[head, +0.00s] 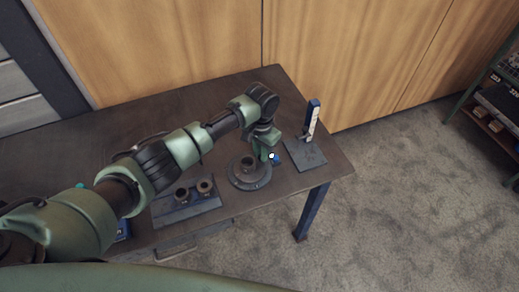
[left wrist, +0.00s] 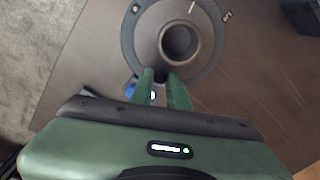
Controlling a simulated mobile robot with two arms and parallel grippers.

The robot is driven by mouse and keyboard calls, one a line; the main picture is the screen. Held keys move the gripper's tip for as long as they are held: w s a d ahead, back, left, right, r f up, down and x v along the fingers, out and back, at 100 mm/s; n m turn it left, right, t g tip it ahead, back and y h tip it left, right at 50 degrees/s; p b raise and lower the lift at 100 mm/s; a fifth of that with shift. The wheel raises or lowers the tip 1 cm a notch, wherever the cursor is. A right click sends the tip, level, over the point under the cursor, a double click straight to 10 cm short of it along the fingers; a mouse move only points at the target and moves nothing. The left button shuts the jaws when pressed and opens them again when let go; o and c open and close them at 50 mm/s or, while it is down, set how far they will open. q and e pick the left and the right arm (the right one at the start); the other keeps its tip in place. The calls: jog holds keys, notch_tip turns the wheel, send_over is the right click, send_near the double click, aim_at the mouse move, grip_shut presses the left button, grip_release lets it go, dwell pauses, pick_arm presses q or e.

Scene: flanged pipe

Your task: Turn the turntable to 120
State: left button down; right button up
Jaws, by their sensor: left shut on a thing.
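The turntable is a grey round disc (head: 249,182) with a raised pipe collar, near the right end of the table. In the left wrist view it shows from above as a ring (left wrist: 137,45) around an open pipe (left wrist: 180,43), with a short pale mark on the far side. My right gripper is not in view.
A dark plate (head: 305,155) with an upright blue and white post (head: 313,117) stands right of the turntable. A dark block (head: 177,212) with two round collars lies to its left. The table (head: 275,88) backs onto a wooden wall; a shelf stands far right.

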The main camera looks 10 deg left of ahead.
aim_at(264, 169)
pick_arm(q)
jog(key=shift+s+d+r+m+p, duration=0.1)
jog(key=shift+s+d+m+p, duration=0.15)
jog(key=shift+m, duration=0.5)
jog(key=shift+s+d+f+m+p, duration=0.1)
jog(key=shift+s+m+p, duration=0.1)
jog(key=shift+m+p, duration=0.35)
jog(key=shift+s+d+r+m+p, duration=0.15)
jog(key=shift+s+d+m, duration=0.1)
jog(key=shift+m, duration=0.65)
jog(key=shift+s+d+m+p, duration=0.1)
jog(key=shift+s+m+p, duration=0.25)
jog(key=shift+m, duration=0.6)
jog(key=shift+s+d+m+p, duration=0.1)
jog(key=shift+s+m+p, duration=0.25)
jog(key=shift+m, duration=0.6)
jog(key=shift+s+m, duration=0.1)
jog(key=shift+m, duration=0.3)
jog(key=c, duration=1.4)
grip_release()
jog(key=shift+o, duration=0.2)
jog(key=shift+s, duration=0.1)
notch_tip(264, 169, up, 8)
jog(key=b, duration=0.1)
